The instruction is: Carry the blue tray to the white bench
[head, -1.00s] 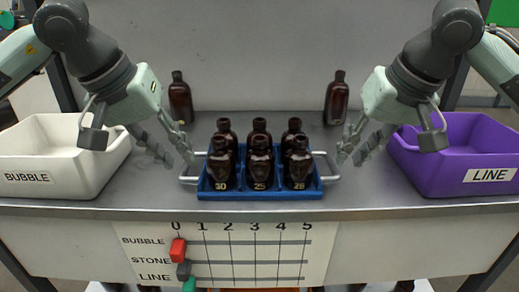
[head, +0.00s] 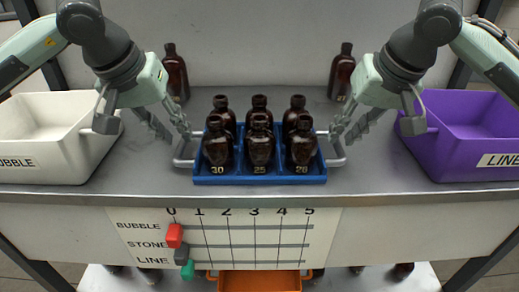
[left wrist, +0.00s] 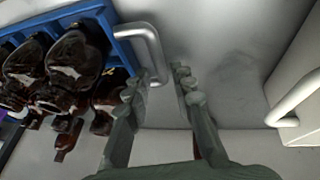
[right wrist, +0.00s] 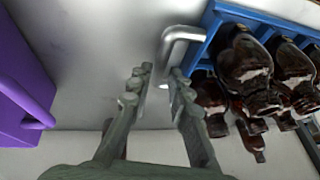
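The blue tray (head: 260,181) stands on the grey bench top, holding several amber bottles (head: 260,145) in two rows. It has a silver handle at each end. My left gripper (head: 177,134) is at the left handle (head: 180,160); in the left wrist view its open fingers (left wrist: 163,80) are around or just above the handle bar (left wrist: 154,45). My right gripper (head: 345,132) is at the right handle (head: 340,155); in the right wrist view its open fingers (right wrist: 162,76) flank the handle bar (right wrist: 167,48). I cannot tell whether they touch.
A white bin (head: 50,165) marked BUBBLE is at left and a purple bin (head: 465,165) marked LINE at right. Two bottles (head: 174,72) (head: 341,72) stand behind. A slider board (head: 240,240) hangs on the front. Bare bench lies between tray and bins.

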